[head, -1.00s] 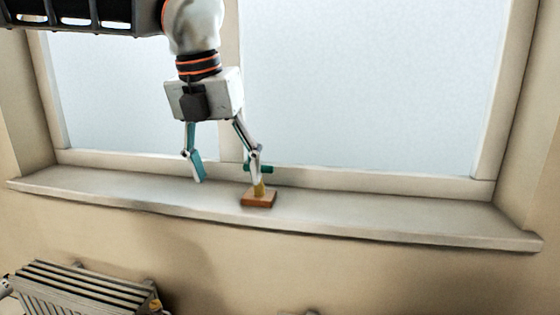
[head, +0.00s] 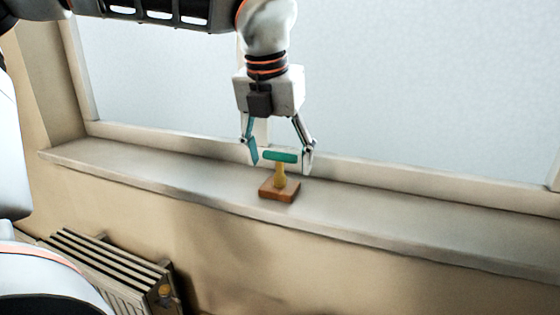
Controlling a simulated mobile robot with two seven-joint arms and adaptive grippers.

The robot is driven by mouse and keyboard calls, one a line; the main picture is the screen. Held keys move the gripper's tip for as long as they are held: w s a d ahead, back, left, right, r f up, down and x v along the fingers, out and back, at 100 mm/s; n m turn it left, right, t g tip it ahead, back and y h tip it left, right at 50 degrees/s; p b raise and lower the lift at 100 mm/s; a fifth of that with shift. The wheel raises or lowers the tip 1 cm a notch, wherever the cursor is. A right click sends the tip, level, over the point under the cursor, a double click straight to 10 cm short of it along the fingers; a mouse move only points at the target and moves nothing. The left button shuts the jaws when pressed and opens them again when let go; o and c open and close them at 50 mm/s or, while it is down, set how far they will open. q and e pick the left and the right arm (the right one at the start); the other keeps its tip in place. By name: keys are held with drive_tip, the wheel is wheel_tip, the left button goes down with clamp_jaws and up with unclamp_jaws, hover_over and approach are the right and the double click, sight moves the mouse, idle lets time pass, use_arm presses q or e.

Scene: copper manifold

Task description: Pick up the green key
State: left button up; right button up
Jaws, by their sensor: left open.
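The green key (head: 280,156) is a short green bar lying across the top of a yellow post (head: 280,178). The post stands upright on a brown wooden block (head: 279,190) on the window sill. My left gripper (head: 281,166) points down with its fingers open, one to each side of the key. I cannot tell whether either finger touches the key. My right gripper is not in view.
The window sill (head: 400,215) is bare on both sides of the block. The window frame (head: 420,185) rises close behind it. A radiator (head: 115,265) stands below the sill at the lower left.

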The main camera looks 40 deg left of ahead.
use_arm(q)
drive_tip(key=shift+x, duration=1)
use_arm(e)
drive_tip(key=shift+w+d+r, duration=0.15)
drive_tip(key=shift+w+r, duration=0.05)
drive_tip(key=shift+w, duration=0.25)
use_arm(q)
drive_tip(key=c, duration=1.1)
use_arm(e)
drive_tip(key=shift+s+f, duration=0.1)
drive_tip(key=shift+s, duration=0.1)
